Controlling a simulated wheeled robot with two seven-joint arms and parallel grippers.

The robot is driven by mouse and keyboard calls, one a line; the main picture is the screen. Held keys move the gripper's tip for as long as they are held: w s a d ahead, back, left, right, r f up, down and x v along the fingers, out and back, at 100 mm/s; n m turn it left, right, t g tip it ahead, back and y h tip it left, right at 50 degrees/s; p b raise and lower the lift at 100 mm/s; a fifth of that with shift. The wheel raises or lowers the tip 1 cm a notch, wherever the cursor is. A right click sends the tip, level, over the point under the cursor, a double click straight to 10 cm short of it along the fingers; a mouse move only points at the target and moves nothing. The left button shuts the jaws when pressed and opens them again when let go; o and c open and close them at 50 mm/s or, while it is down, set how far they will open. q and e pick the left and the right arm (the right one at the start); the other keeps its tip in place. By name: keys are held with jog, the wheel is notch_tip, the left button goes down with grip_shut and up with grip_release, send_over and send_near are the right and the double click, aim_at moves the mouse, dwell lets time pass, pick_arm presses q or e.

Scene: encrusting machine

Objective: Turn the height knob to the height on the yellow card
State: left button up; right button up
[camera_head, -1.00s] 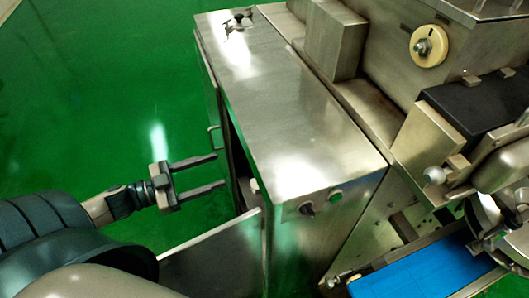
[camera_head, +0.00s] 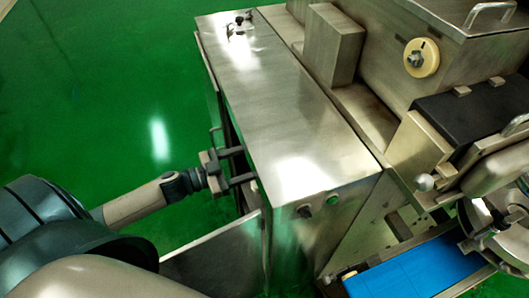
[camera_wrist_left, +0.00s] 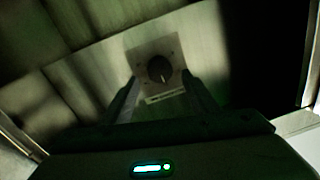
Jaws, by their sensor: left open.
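A dark round knob (camera_wrist_left: 159,68) with a light pointer mark sits on a pale square plate (camera_wrist_left: 150,50) with tick marks, inside the shadowed cabinet. A small label strip lies below it, too blurred to read. My left gripper (camera_head: 243,166) is open, its fingers reaching into the cabinet's open side in the head view. In the left wrist view, the open left gripper (camera_wrist_left: 162,90) has one finger on each side of the knob in the picture, with nothing gripped. Whether the fingertips reach the knob's depth I cannot tell. I see no yellow card. My right gripper is out of view.
The steel cabinet (camera_head: 285,110) has a door (camera_head: 215,255) standing open below my left arm. A black switch (camera_head: 305,211) and green button (camera_head: 333,199) are on its front. A cream dial (camera_head: 421,57) and blue belt (camera_head: 420,268) are to the right. Green floor lies left.

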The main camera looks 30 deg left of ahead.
pick_arm(q)
jog(key=shift+p+x, duration=0.35)
jog(key=shift+x, duration=1.2)
jog(key=c, duration=1)
